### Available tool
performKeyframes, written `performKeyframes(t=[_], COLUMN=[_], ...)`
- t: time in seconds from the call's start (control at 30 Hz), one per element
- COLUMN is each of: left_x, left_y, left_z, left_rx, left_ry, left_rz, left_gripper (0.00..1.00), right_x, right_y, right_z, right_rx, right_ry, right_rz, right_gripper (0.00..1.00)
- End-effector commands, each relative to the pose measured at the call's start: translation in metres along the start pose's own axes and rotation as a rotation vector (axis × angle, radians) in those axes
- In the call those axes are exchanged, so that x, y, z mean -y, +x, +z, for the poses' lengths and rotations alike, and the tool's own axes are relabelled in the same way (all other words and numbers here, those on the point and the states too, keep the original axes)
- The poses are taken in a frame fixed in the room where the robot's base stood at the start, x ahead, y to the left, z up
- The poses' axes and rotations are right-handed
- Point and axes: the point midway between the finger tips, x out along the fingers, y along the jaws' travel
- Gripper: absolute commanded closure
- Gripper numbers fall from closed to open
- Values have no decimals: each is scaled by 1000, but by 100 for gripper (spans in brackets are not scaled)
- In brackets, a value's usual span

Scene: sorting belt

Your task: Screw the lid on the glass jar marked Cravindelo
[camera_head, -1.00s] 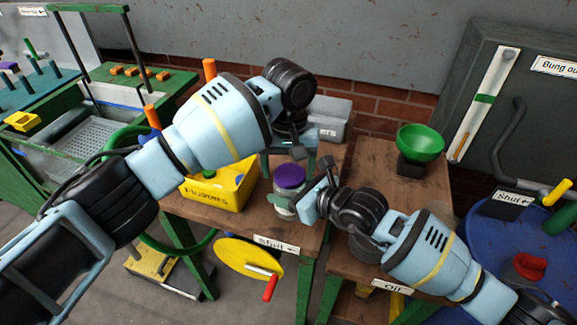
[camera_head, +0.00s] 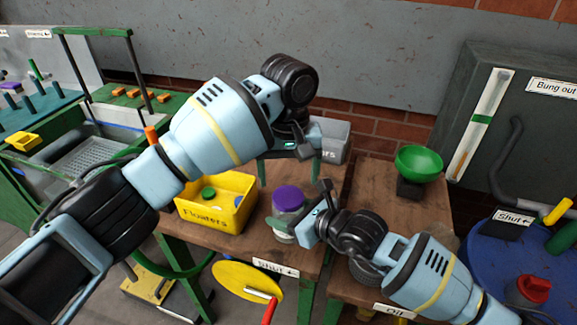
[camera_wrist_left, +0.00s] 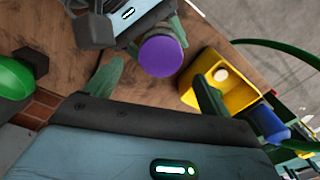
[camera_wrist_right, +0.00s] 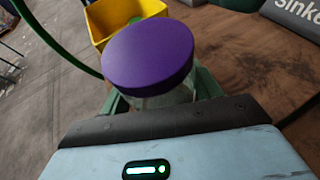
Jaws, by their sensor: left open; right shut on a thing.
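A glass jar (camera_head: 281,230) with a purple lid (camera_head: 287,199) on its top stands upright at the front of the wooden bench. No name is readable on it. My right gripper (camera_wrist_right: 163,97) is shut on the jar's glass body from the right, below the lid. My left gripper (camera_head: 291,174) is open and points down above the jar. In the left wrist view the purple lid (camera_wrist_left: 161,55) lies just beyond the space between the open green fingers (camera_wrist_left: 157,88), apart from them. In the right wrist view the lid (camera_wrist_right: 148,57) hides most of the glass.
A yellow bin (camera_head: 235,219) marked Floaters, with a green lid (camera_head: 208,193) inside, stands left of the jar. A grey bin (camera_head: 333,143) stands behind. A green funnel (camera_head: 419,163) is on the right bench. A yellow handwheel (camera_head: 240,280) is below the bench front.

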Motion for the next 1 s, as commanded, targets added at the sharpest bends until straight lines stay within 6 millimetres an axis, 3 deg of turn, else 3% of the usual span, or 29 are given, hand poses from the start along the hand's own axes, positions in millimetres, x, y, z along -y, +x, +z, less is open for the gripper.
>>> performKeyframes(t=[0.5, 0.7, 1.0], left_x=[2, 2, 2], left_y=[-28, -31, -32], left_z=[0, 1, 1], left_rx=[-2, -1, -1], left_ry=[-686, -795, -806], left_rz=[0, 0, 0], left_gripper=[18, 18, 18], right_x=[1, 1, 1], right_y=[0, 0, 0], right_z=[-1, -1, -1], right_rx=[-2, -2, -2], right_ry=[0, 0, -1], right_rz=[-2, -2, -2], right_gripper=[100, 100, 100])
